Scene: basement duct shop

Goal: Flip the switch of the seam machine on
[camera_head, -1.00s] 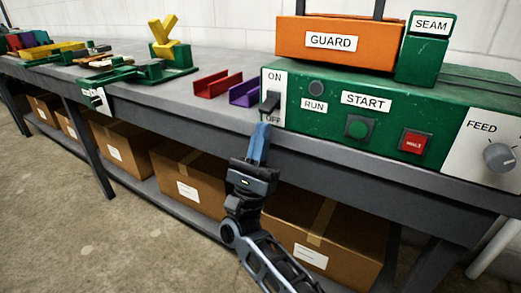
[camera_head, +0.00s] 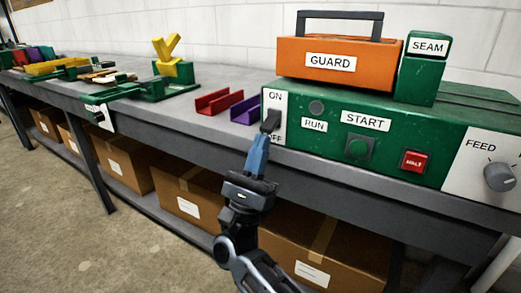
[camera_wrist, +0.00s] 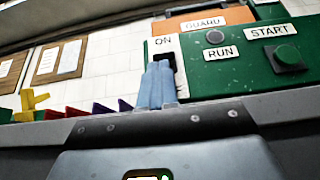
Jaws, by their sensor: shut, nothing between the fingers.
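The green seam machine (camera_head: 335,162) stands on the bench at the right, with a SEAM label on its upright block (camera_head: 418,79). Its black switch (camera_head: 271,121) is on a white plate at the left end of its front, between ON above and OFF below. The lever slants down toward OFF. My gripper (camera_head: 259,142) is shut and empty, its blue fingertips just below the lever and partly over OFF. In the wrist view, the fingertips (camera_wrist: 158,68) cover the lower part of the switch plate, with a dark part of the switch (camera_wrist: 167,59) behind them. Contact cannot be told.
The machine also bears RUN, a green START button (camera_head: 359,148), a red button (camera_head: 413,162) and a FEED knob (camera_head: 499,177). An orange GUARD (camera_head: 333,84) sits on top. Red (camera_head: 219,102) and purple (camera_head: 245,111) channels lie left of it. Boxes (camera_head: 187,195) fill the lower shelf.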

